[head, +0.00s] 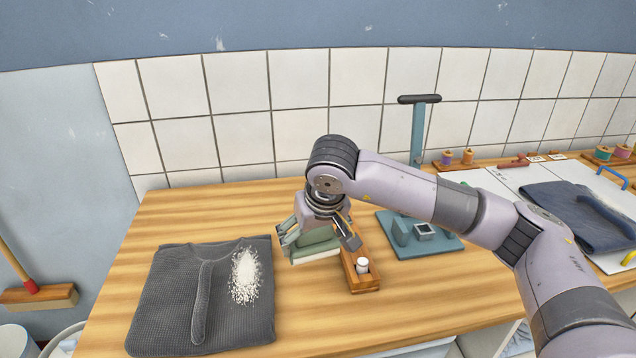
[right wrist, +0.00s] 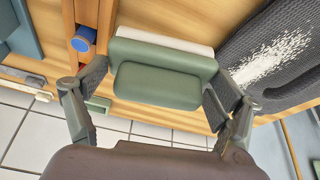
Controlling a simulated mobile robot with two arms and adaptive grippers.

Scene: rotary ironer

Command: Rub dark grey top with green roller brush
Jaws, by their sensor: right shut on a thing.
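The dark grey top (head: 180,290) lies flat on the wooden table at the left, one sleeve folded down over its front. A patch of white specks (head: 245,277) lies on its right half. The green roller brush (head: 318,248), a green block with a pale underside, is right of the top and apart from it. My right gripper (head: 318,236) is shut on it from above. In the right wrist view the brush (right wrist: 160,82) sits between the two fingers, with the speckled top (right wrist: 285,65) beyond at the right. I cannot tell whether the brush touches the table. My left gripper is out of view.
A narrow wooden tray (head: 366,284) with a white-topped item stands just right of the brush. A blue-green stand (head: 440,248) is further right, then a white board with folded dark blue cloth (head: 570,215). The table (head: 190,210) behind the top is clear.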

